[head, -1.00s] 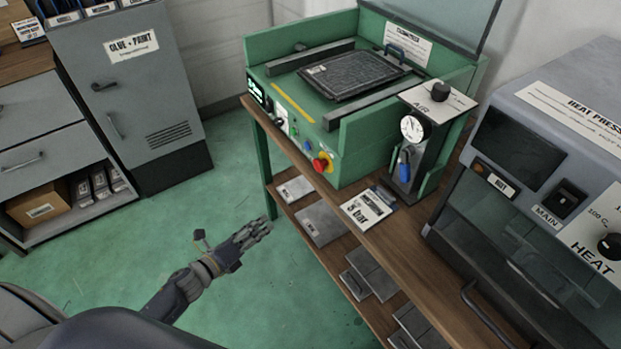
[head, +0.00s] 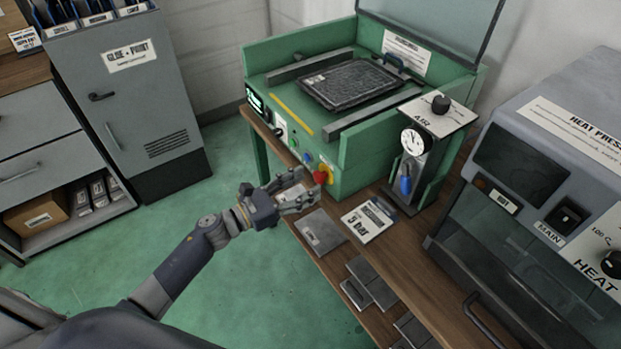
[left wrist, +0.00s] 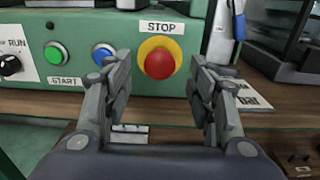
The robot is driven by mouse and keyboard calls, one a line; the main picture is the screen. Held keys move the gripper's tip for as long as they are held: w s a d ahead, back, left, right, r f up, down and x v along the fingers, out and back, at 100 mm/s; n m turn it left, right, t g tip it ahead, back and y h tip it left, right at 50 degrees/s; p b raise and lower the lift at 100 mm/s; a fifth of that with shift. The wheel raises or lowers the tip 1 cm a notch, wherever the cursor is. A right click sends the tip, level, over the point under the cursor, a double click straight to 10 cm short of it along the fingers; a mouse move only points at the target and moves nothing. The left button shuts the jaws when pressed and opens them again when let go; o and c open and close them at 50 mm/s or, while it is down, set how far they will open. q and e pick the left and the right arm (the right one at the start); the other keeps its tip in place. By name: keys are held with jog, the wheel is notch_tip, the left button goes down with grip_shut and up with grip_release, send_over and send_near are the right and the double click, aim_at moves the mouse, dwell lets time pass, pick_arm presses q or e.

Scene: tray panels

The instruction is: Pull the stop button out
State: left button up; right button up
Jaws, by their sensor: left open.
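The stop button is a red mushroom head on a yellow ring, on the front panel of the green machine. In the head view the stop button (head: 320,177) sits just beyond my left gripper's fingertips. In the left wrist view the stop button (left wrist: 159,64) shows between the two fingers, under a "STOP" label (left wrist: 162,27). My left gripper (head: 304,188) is open and empty. Its fingers (left wrist: 160,85) stand either side of the button in the picture, and I see no contact. My right gripper is not in view.
A blue button (left wrist: 103,53), a green button (left wrist: 57,53) and a RUN knob (left wrist: 10,65) lie left of the stop button. The wooden bench (head: 378,232) runs below the panel. An air gauge unit (head: 413,140) and the heat press (head: 530,165) stand to the right.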

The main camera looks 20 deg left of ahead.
pick_arm(q)
jog(key=shift+x, duration=1.25)
jog(key=c, duration=1.1)
jog(key=shift+s+a+f+b, duration=0.2)
jog(key=shift+s+a+b, duration=0.1)
jog(key=shift+s+b, duration=0.1)
jog(key=shift+s+a+r, duration=0.1)
jog(key=o, duration=1.1)
jog(key=shift+s+a+r, duration=0.1)
